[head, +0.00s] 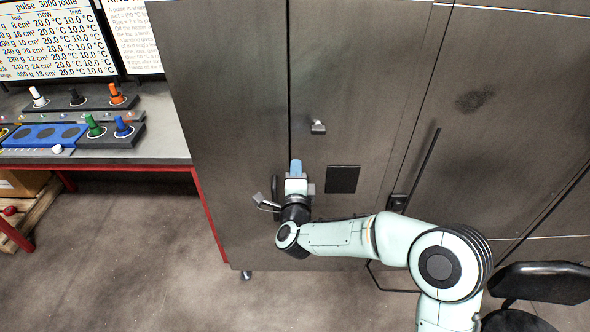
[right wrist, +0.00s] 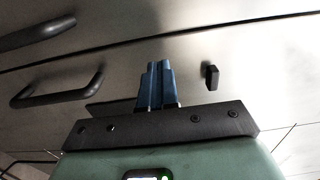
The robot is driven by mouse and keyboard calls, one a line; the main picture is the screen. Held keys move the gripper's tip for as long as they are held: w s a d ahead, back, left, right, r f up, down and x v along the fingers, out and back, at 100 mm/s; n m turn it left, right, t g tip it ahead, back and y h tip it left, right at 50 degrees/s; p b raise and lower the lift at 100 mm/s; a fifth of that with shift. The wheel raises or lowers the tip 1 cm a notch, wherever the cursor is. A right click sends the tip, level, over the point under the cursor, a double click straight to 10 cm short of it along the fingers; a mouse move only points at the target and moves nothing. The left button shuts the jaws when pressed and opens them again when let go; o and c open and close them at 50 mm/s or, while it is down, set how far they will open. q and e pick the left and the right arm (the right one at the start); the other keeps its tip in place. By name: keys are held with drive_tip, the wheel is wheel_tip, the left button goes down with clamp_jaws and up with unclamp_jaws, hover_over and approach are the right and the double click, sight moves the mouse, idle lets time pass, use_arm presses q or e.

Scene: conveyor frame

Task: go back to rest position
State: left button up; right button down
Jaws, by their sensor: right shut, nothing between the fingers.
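My right gripper (head: 296,166) is in front of the grey metal cabinet (head: 235,90), with its blue fingers pointing at the cabinet's front. In the right wrist view the two blue fingers (right wrist: 157,82) are together with nothing between them. A dark curved handle (head: 274,187) is just left of the gripper in the head view. A curved handle (right wrist: 62,92) also shows left of the fingers in the right wrist view, apart from them. My left gripper is not in view.
A small knob (head: 318,127) and a black square panel (head: 342,179) are on the cabinet near my gripper. A long dark bar (head: 422,165) is further right. A workbench (head: 160,142) with coloured pegs stands at left. A black stool seat (head: 540,282) is at lower right.

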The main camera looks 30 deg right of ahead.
drive_tip(key=v, duration=0.8)
drive_tip(key=shift+a, duration=0.15)
